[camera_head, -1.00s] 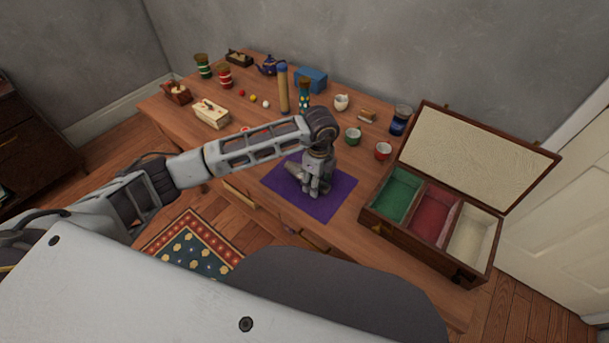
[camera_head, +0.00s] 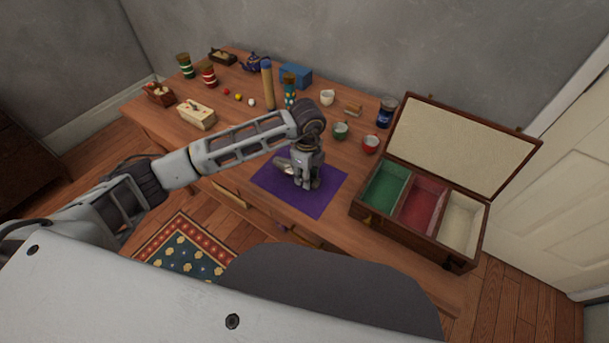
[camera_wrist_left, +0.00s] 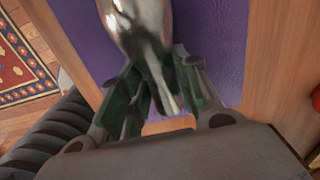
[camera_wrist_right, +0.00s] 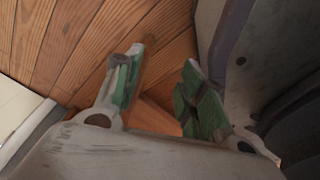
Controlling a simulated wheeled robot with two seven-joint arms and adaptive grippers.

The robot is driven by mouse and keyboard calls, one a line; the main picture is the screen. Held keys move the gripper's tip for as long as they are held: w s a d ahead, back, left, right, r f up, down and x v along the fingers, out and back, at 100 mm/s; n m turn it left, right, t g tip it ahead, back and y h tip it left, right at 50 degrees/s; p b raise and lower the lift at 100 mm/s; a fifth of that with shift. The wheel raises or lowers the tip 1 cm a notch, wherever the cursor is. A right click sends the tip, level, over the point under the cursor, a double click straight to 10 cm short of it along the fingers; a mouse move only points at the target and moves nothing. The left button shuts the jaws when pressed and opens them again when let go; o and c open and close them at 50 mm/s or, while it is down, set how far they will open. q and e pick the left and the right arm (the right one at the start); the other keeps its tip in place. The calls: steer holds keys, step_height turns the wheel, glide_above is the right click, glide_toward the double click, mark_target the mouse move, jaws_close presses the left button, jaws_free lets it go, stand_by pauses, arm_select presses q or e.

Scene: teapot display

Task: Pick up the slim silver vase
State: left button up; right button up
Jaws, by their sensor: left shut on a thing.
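The slim silver vase (camera_wrist_left: 140,28) is shiny and lies across the top of the left wrist view, its narrow part between the fingers. My left gripper (camera_wrist_left: 158,88) is shut on that narrow part. In the head view, my left gripper (camera_head: 308,184) points down over the purple mat (camera_head: 318,204), and the vase (camera_head: 284,164) sticks out to its left, partly hidden. I cannot tell whether the vase touches the mat. My right gripper (camera_wrist_right: 158,88) is open and empty above the wooden floor.
An open box (camera_head: 410,228) with green, red and cream compartments stands right of the mat. Behind are small cups (camera_head: 340,130), a dark blue jar (camera_head: 387,112), a tall tan cylinder (camera_head: 268,88), a blue box (camera_head: 296,76) and a teapot (camera_head: 254,62).

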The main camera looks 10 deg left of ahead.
arm_select(q)
step_height(320, 180, up, 8)
steer(key=shift+r, duration=0.65)
arm_select(e)
steer(key=shift+s+d+f, duration=0.1)
steer(key=shift+s+d, duration=0.2)
steer(key=shift+s, duration=0.1)
